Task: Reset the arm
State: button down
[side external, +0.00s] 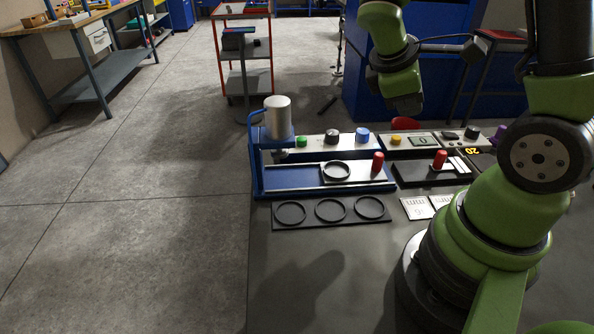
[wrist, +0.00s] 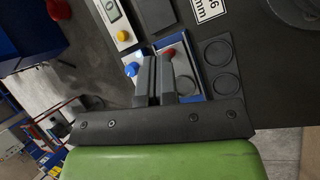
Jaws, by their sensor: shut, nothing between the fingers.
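My gripper (wrist: 161,66) shows in the wrist view with its two grey fingers together and nothing between them. In the side external view, my green wrist is raised above and behind the bench equipment, and the fingers cannot be made out. A press with a silver cylinder (side external: 278,115) stands on a blue base (side external: 300,181). A black ring (side external: 337,170) and a red knob (side external: 378,162) sit on its slide. The red knob also shows beyond the fingertips in the wrist view (wrist: 168,53).
A black plate with three round recesses (side external: 330,211) lies in front of the press. The front bench area is clear.

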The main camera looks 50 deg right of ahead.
jog(key=s+a+r+m+t+y, duration=0.3)
jog(key=a+r+m+t+y, duration=0.4)
jog(key=a+r, duration=0.5)
jog(key=a+m+t, duration=0.2)
jog(key=t, duration=0.1)
jog(key=shift+s+a+r, duration=0.2)
jog(key=shift+s+a, duration=0.15)
jog(key=shift+a, duration=0.05)
jog(key=c, duration=1.8)
grip_release()
jog(key=shift+c, duration=0.2)
